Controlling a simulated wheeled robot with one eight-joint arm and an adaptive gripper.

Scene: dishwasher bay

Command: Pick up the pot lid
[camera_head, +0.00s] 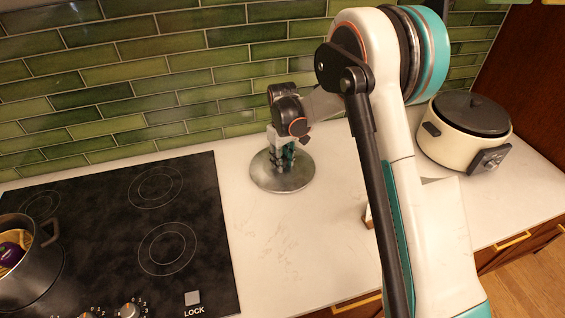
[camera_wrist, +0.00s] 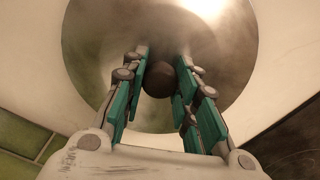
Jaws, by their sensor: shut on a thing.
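The pot lid (camera_head: 268,181) is a round grey metal disc on the white counter, between the cooktop and the slow cooker. It fills much of the wrist view (camera_wrist: 95,50), with a dark round knob (camera_wrist: 159,79) at its middle. My gripper (camera_head: 284,158) is directly over the lid, pointing down. In the wrist view its teal-padded fingers (camera_wrist: 161,85) stand on both sides of the knob and are shut on it. The lid looks flat; whether it touches the counter or is slightly raised, I cannot tell. My gripper hides part of the lid in the head view.
A black cooktop (camera_head: 200,230) lies to the left, with a steel pot (camera_head: 40,262) holding a purple vegetable. A cream slow cooker (camera_head: 455,140) stands at the right. A green tile wall (camera_head: 130,70) rises close behind the lid. The counter (camera_head: 290,245) in front of the lid is clear.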

